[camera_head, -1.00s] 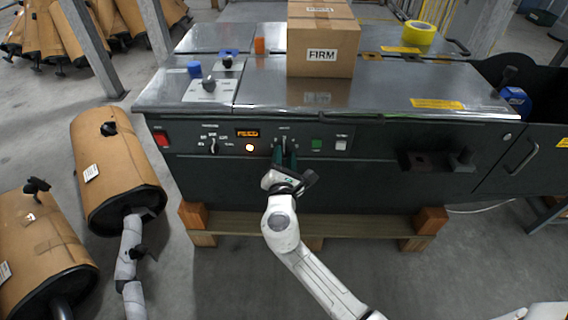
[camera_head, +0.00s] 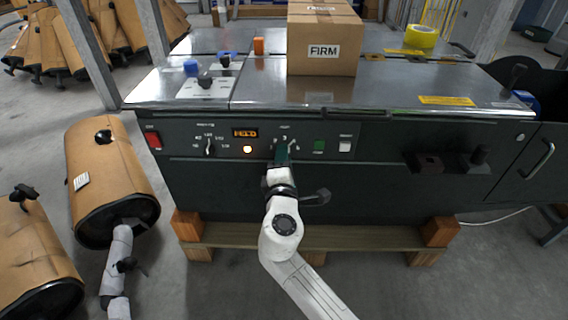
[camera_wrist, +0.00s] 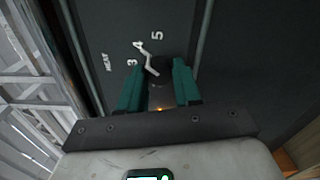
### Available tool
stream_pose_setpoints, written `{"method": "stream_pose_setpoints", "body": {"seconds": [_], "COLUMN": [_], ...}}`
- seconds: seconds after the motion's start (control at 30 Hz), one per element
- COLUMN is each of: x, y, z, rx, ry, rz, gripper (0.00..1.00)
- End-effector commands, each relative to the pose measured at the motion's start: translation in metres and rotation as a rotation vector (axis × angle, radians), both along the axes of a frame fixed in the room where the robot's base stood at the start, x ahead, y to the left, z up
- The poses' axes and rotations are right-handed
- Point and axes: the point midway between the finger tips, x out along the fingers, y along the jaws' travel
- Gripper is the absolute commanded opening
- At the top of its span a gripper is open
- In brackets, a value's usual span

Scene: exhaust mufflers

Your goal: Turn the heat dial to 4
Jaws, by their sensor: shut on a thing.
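The heat dial (camera_wrist: 161,69) is a dark knob on the machine's dark front panel, with a white pointer line. In the wrist view the white numbers 3, 4 and 5 stand around it, next to the word HEAT. The pointer slants up-left, toward the 4 (camera_wrist: 138,46). My gripper (camera_wrist: 159,82) has its green fingers on both sides of the dial, shut on it. In the head view my gripper (camera_head: 282,153) is at the panel and mostly hides the dial.
A green button (camera_head: 319,146) and a white switch (camera_head: 345,145) sit close on the right. A FIRM box (camera_head: 323,45) stands on top.

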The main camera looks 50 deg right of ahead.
Motion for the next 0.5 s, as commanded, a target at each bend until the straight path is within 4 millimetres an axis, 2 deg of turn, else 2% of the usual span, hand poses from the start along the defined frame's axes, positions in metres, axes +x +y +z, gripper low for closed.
{"method": "stream_pose_setpoints", "body": {"seconds": [0.5], "x": [-0.0006], "y": [-0.0006], "z": [-0.0013], "rx": [0.033], "ry": [-0.038], "rz": [-0.002], "gripper": [0.03]}}
